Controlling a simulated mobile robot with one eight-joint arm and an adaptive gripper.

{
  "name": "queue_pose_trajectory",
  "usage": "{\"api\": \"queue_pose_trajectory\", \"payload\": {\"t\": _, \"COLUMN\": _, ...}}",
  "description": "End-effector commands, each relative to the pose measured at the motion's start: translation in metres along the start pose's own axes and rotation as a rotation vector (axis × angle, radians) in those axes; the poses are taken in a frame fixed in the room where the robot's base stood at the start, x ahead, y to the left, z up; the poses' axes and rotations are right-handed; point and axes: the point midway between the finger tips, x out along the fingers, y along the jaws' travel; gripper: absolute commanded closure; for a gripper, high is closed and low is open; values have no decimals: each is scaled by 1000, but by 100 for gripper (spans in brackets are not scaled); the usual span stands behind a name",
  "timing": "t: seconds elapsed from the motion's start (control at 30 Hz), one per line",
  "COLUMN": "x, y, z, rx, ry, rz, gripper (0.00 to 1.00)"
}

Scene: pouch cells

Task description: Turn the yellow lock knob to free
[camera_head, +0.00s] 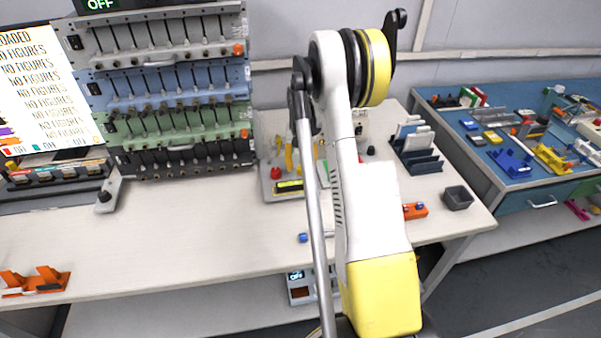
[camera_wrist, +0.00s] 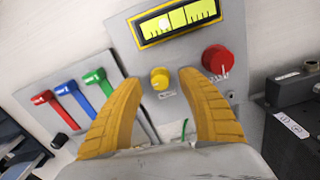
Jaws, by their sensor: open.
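In the wrist view, the yellow lock knob (camera_wrist: 160,78) stands on a grey panel (camera_wrist: 196,63), below a yellow-framed display (camera_wrist: 178,21) and left of a red knob (camera_wrist: 217,60). A small label sits just below the yellow knob; I cannot read it. My gripper (camera_wrist: 156,78) shows two yellow fingers, open and empty. The yellow knob appears between the fingertips; I cannot tell whether they touch it. In the head view, my arm hides most of the panel; its display (camera_head: 289,186) shows left of the arm.
Red, blue and green levers (camera_wrist: 72,92) are left of the fingers in the wrist view. A dark box (camera_wrist: 295,88) stands close on the right. In the head view, a cell rack (camera_head: 175,90) stands at the left, and a dark bin (camera_head: 457,197) is right of my arm.

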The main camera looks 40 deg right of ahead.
Motion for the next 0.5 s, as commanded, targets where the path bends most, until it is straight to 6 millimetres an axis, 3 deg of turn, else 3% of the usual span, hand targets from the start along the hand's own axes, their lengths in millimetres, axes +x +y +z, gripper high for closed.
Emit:
{"api": "queue_pose_trajectory", "payload": {"t": 0.13, "x": 14, "y": 0, "z": 0, "rx": 0, "ry": 0, "rz": 0, "gripper": 53}}
{"api": "queue_pose_trajectory", "payload": {"t": 0.43, "x": 16, "y": 0, "z": 0, "rx": 0, "ry": 0, "rz": 0, "gripper": 53}}
{"api": "queue_pose_trajectory", "payload": {"t": 0.47, "x": 16, "y": 0, "z": 0, "rx": 0, "ry": 0, "rz": 0, "gripper": 55}}
{"api": "queue_pose_trajectory", "payload": {"t": 0.5, "x": 16, "y": 0, "z": 0, "rx": 0, "ry": 0, "rz": 0, "gripper": 67}}
